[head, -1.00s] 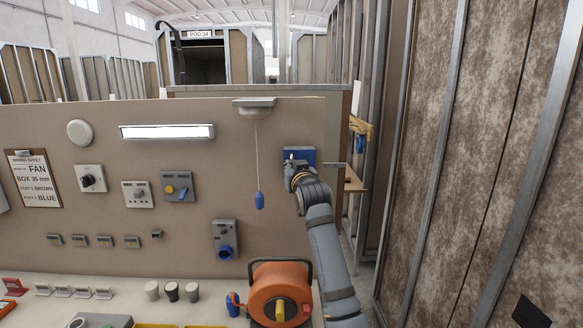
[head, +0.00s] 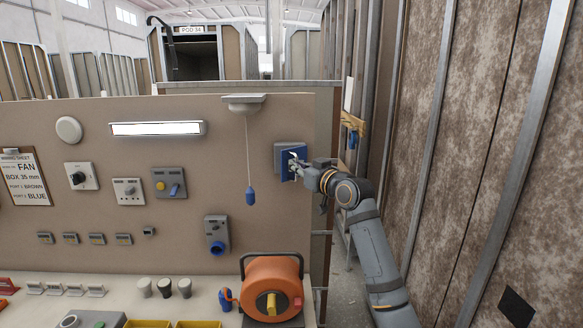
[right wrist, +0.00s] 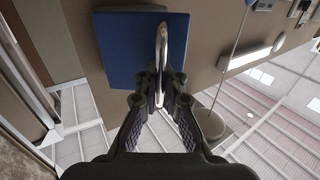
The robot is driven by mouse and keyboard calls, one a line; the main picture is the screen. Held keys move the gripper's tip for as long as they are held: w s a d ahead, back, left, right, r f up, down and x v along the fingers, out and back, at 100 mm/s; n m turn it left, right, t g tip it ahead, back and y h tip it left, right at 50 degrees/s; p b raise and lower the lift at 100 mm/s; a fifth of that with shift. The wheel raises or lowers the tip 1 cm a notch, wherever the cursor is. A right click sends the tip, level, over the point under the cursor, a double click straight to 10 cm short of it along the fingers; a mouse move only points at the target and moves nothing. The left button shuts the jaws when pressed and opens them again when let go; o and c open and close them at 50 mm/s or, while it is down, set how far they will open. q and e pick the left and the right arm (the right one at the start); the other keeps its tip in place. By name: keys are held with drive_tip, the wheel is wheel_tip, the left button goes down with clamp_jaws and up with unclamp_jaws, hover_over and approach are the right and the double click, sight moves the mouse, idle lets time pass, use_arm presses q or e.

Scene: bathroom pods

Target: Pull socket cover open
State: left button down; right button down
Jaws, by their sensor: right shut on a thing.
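The blue socket cover (head: 301,153) is on a grey box (head: 278,157) at the right end of the beige panel. It appears to stand out at an angle from the box, whose grey left part shows. In the right wrist view the blue cover (right wrist: 120,45) carries a pale metal handle (right wrist: 162,48). My right gripper (head: 297,166) is at the cover, and its fingers (right wrist: 160,82) are shut on the handle from both sides. The gripper hides part of the cover, and what lies behind the cover cannot be seen. My left gripper is not in view.
A pull cord with a blue end (head: 250,196) hangs left of the cover. A grey switch unit with a blue round socket (head: 217,235) is below left. An orange cable reel (head: 271,285) stands on the bench below. Brown wall panels (head: 490,150) rise at the right.

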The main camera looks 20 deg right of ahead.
drive_tip(key=s+d+n+g+y+b, duration=0.2)
drive_tip(key=d+n+g+y+b, duration=0.2)
drive_tip(key=d+n+y+b, duration=0.1)
drive_tip(key=shift+d+f+y+b, duration=0.3)
drive_tip(key=shift+d+y+b, duration=0.45)
drive_tip(key=shift+y, duration=0.05)
idle(0.4)
drive_tip(key=c, duration=1.8)
unclamp_jaws()
drive_tip(key=shift+s+d+r, duration=0.1)
drive_tip(key=shift+d+r, duration=0.05)
drive_tip(key=shift+d, duration=0.15)
